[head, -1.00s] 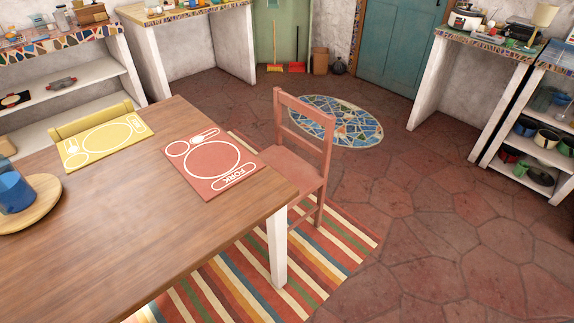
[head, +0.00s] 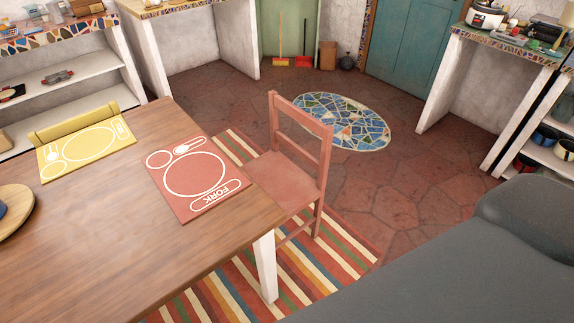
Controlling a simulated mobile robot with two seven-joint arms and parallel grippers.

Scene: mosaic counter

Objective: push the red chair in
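The red chair (head: 301,150) stands at the right end of the wooden table (head: 118,240), its slatted back away from the table. Part of its seat (head: 285,182) shows beyond the table edge, and the near table corner hides some of its lower part. A red placemat (head: 196,177) lies on the table in front of the chair. A large grey part of my own arm fills the lower right of the head view. Neither of my grippers is in view.
A striped rug (head: 300,262) lies under the table and chair. A mosaic oval (head: 340,120) is set in the floor behind the chair. A yellow placemat (head: 88,145) is on the table. Counters stand along the walls. The stone floor behind the chair is clear.

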